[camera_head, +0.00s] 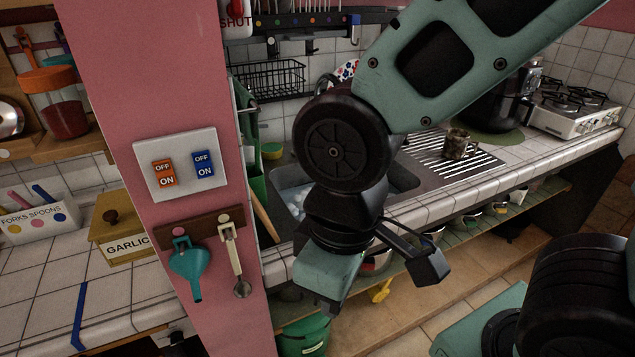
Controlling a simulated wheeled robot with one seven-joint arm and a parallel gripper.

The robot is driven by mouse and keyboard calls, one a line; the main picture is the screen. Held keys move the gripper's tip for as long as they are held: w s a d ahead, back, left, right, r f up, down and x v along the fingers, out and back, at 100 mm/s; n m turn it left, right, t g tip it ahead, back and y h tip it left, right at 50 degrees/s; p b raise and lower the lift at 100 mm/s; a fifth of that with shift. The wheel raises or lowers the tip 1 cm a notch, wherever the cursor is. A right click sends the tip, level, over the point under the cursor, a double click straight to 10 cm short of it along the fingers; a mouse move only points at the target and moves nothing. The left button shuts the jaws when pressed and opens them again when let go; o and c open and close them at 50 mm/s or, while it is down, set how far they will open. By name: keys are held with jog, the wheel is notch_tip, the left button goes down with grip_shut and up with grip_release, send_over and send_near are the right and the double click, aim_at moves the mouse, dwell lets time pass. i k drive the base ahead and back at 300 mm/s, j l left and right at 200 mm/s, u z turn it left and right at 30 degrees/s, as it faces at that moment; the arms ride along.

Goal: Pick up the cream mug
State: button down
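A small pale, cream-looking vessel (518,195) stands on the open shelf under the counter, right of the middle. It may be the cream mug, but it is too small to be sure. A brown patterned mug (458,143) stands on the ribbed drainboard above. My gripper (328,306) hangs in front of the counter, low in the middle and well left of the pale vessel, with its tip pointing down. Its fingers are mostly hidden by its own housing, so its opening does not show.
The open shelf (480,228) holds several pots and bowls, partly hidden behind my arm. The sink (402,180) is above it. A pink pillar (130,70) with hanging tools stands left, a green bucket (303,338) below. Floor (440,318) shows at right.

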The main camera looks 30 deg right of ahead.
aim_at(456, 140)
jog(key=z, duration=1.35)
jog(key=i+l+u, duration=0.1)
jog(key=u, duration=0.3)
jog(key=i+l+u, duration=0.1)
jog(key=u, duration=0.3)
jog(key=i+l+u, duration=0.1)
jog(key=l, duration=0.2)
jog(key=i+l, duration=0.2)
jog(key=l, duration=0.15)
jog(key=i+l+u, duration=0.15)
jog(key=l, duration=0.15)
jog(key=i+l, duration=0.1)
jog(key=l, duration=0.25)
jog(key=i+l+u, duration=0.15)
jog(key=l, duration=0.2)
jog(key=i+l+u, duration=0.1)
jog(key=l, duration=0.25)
